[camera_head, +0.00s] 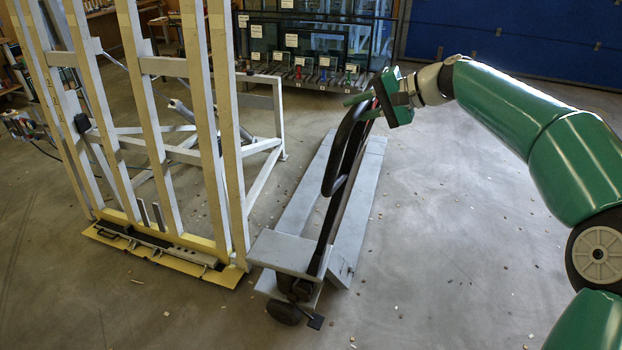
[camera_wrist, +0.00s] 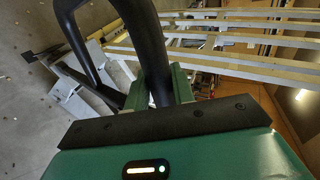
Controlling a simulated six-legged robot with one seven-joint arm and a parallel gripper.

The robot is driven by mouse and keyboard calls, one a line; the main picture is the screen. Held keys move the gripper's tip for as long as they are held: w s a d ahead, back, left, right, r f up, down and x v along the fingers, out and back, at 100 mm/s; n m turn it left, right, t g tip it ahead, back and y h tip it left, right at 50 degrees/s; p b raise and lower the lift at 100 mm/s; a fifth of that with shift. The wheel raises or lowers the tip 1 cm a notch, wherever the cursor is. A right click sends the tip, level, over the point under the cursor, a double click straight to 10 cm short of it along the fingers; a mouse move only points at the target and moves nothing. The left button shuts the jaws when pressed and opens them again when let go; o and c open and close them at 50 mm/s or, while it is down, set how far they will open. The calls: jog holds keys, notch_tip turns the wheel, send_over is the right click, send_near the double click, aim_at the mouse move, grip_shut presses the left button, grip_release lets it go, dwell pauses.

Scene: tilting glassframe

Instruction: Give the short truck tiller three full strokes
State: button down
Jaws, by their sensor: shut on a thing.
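The pallet truck (camera_head: 285,251) is grey, with two forks pointing away from me and a dark wheel at its near end. Its tiller (camera_head: 342,172) is a black bar with a loop handle, leaning up and to the right from the near end. My gripper (camera_head: 368,98) is at the top of the tiller, with its green fingers around the bar. In the wrist view the black bar (camera_wrist: 147,45) runs between the two fingers of my gripper (camera_wrist: 160,88), and the loop shows at the left. The exact contact is partly hidden by the gripper body.
A tall cream tilting frame (camera_head: 215,120) stands left of the truck on a yellow-edged base (camera_head: 165,252). A rack of labelled glass panes (camera_head: 305,50) stands behind. A blue door (camera_head: 510,35) is at the back right. The floor right of the truck is open, with small scattered debris.

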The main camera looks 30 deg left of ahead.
jog(key=shift+a+r, duration=0.1)
jog(key=shift+a, duration=0.5)
jog(key=a+r, duration=0.1)
jog(key=a, duration=0.8)
jog(key=shift+a, duration=0.35)
jog(key=c, duration=1)
grip_release()
jog(key=shift+s, duration=0.15)
jog(key=shift+v, duration=5.5)
